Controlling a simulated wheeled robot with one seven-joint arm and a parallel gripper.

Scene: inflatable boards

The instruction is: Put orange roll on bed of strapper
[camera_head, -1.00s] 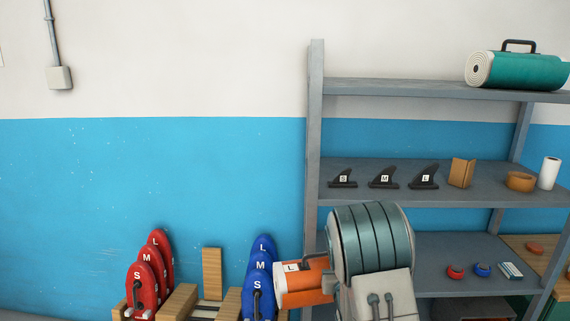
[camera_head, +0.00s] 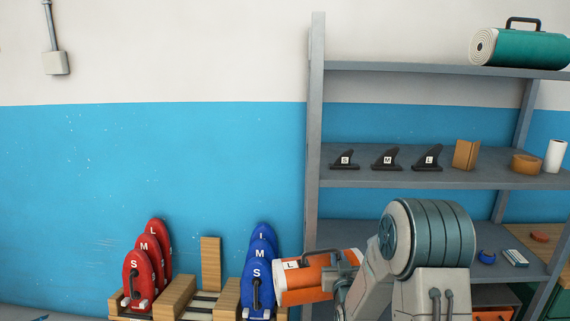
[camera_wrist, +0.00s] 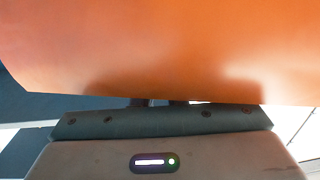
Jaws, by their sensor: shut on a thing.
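The orange roll (camera_head: 310,287) has a white band marked L at its left end and a dark handle on top. It is held up in front of the shelf, just right of the blue boards. My gripper (camera_wrist: 158,102) is shut on it; the fingers are mostly hidden behind the roll, whose orange surface (camera_wrist: 165,45) fills the upper wrist view. A wooden rack with a bed of slats (camera_head: 203,300) stands at the bottom between the red and blue boards; I cannot tell whether this is the strapper.
Red boards (camera_head: 140,272) and blue boards (camera_head: 257,285) stand either side of the rack. A grey shelf (camera_head: 440,180) holds black fins (camera_head: 387,160), a wooden block (camera_head: 466,155), a tape roll (camera_head: 525,164) and a white roll (camera_head: 556,157). A green roll (camera_head: 525,48) lies on top.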

